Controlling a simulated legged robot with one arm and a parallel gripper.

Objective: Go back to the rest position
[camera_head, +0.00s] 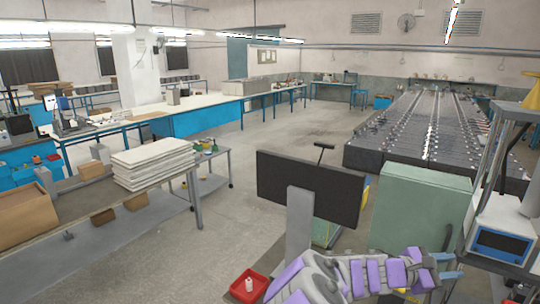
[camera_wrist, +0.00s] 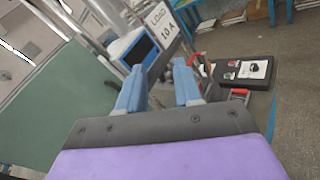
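My gripper (camera_head: 452,266) is at the lower right in the camera_head view, at the end of my purple and grey arm, which reaches out to the right. In the wrist view my gripper (camera_wrist: 158,88) shows two blue-grey fingers set apart, with nothing seen held between them. A black box with a knob and red and green buttons (camera_wrist: 232,72) lies to the right of the fingers.
A green cabinet (camera_head: 420,205) stands beside my arm, with a black panel (camera_head: 310,188) to its left. A blue and white device (camera_head: 500,235) sits on a metal frame at the right. A red bin (camera_head: 248,287) is low in front. Open floor (camera_head: 270,145) lies beyond.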

